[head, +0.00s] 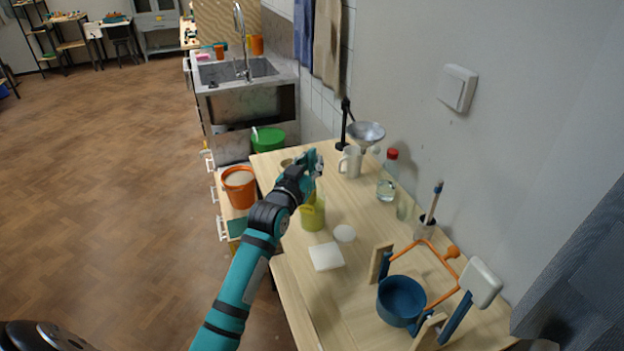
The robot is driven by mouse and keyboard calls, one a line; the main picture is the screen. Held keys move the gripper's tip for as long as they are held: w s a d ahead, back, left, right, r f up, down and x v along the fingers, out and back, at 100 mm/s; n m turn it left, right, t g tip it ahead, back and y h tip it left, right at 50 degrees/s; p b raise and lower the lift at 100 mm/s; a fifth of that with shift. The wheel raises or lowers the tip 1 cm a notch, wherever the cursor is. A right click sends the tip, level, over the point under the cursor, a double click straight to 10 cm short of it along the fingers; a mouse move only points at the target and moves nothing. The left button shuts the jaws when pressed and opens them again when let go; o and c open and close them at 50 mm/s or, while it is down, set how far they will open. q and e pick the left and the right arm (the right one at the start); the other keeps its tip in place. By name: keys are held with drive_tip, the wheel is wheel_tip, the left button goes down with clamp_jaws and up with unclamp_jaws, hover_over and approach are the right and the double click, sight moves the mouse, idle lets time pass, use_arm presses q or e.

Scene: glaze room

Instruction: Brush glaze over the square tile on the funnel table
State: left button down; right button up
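The white square tile (326,256) lies flat on the light wooden funnel table (300,290), near its left edge. A white round disc (344,233) lies just behind it. A yellow-green cup (313,217) stands behind the tile. A brush-like tool (434,202) stands upright in a small holder (425,229) near the wall. The metal funnel (366,132) sits on a black stand at the back. My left gripper (317,163) is above the table, behind the yellow-green cup and left of a white mug (350,162). Its fingers are too small to read. My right gripper is out of view.
A red-capped bottle (387,178) and a clear glass (405,208) stand near the wall. A blue pot (401,299) with an orange frame fills the near right. An orange bucket (238,186) is left of the table. A sink (238,71) is beyond.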

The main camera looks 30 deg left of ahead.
use_arm(q)
drive_tip(key=shift+r+p, duration=3.45)
drive_tip(key=shift+r, duration=0.55)
drive_tip(key=shift+r+p, duration=1.15)
drive_tip(key=shift+r, duration=0.05)
wheel_tip(320, 180, up, 4)
drive_tip(key=p, duration=0.4)
drive_tip(key=shift+s+f, duration=0.1)
drive_tip(key=shift+f, duration=0.05)
